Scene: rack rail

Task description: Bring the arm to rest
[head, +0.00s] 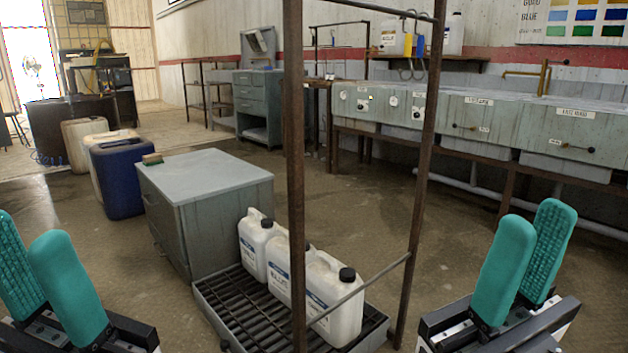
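My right gripper (536,218) is at the lower right, with two teal fingers pointing up. The ridged inner face of its far finger shows, so it is open, with nothing seen between the fingers. My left gripper (28,230) is at the lower left, cut by the picture's edge. Its teal fingers also stand apart, with nothing seen between them. A rusty rack frame (295,180) stands between the grippers. Its thin lower rail (362,290) slopes up to the right post (422,170). Neither gripper appears to touch the rack.
White jugs (335,300) stand on a slatted tray (240,312) behind the rack's near post. A grey cabinet (210,165) and a blue drum (122,180) are beyond, at left. A long drawer bench (480,120) lines the right wall. Floor before it looks clear.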

